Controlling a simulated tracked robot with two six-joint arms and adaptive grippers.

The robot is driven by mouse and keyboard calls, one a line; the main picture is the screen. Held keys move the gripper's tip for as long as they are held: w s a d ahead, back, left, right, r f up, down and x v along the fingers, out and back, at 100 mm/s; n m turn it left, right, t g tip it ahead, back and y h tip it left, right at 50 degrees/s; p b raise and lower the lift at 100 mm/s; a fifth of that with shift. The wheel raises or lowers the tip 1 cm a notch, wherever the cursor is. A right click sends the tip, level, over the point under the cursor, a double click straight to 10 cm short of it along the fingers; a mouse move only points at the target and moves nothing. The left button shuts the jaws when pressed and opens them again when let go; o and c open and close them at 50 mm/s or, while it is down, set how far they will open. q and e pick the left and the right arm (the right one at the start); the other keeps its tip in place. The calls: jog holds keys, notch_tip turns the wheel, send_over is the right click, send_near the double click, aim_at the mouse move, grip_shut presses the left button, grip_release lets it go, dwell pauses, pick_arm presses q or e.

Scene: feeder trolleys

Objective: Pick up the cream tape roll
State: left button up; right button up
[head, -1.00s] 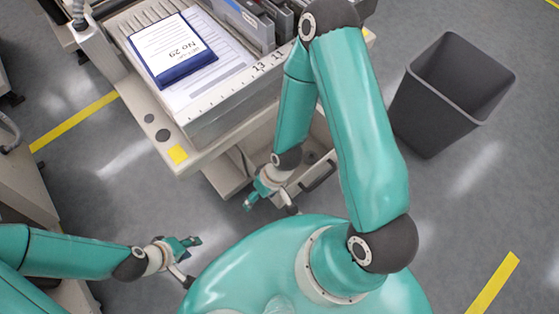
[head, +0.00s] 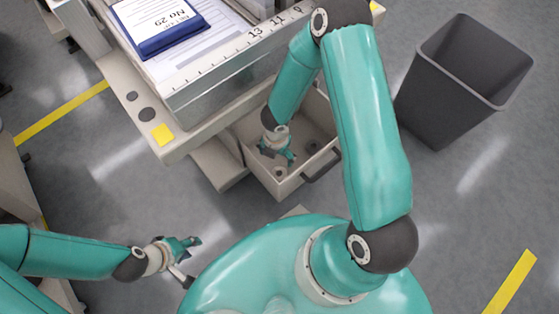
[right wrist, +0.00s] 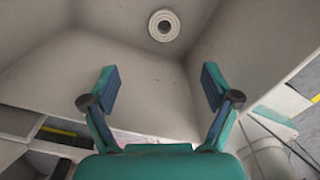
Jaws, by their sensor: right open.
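The cream tape roll (right wrist: 164,25) lies in the open drawer, near the top middle of the right wrist view, with its ring facing me. In the head view a small cream ring (head: 281,171) shows near the drawer's front wall, just below my right gripper. My right gripper (head: 277,155) is in or just over the drawer, fingers pointing down. In the right wrist view its two fingers (right wrist: 160,88) are apart with nothing between them; the roll is beyond their tips. My left gripper (head: 191,261) is open and empty over the floor at lower left.
The cream drawer (head: 282,190) has a dark handle (head: 322,168) and a darker round item (head: 312,147) inside. The trolley with a blue-edged clipboard (head: 165,22) is above left. A grey bin (head: 450,90) stands right. The floor between is clear.

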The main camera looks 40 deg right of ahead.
notch_tip(320, 180, down, 9)
jog(key=b, duration=0.3)
jog(key=shift+s+d+f+b, duration=0.15)
jog(key=shift+f+b, duration=0.65)
jog(key=shift+f, duration=0.5)
jog(key=shift+s+d+f+b, duration=0.15)
jog(key=shift+f+b, duration=0.6)
jog(key=shift+f, duration=0.55)
jog(key=shift+r, duration=0.1)
jog(key=c, duration=1)
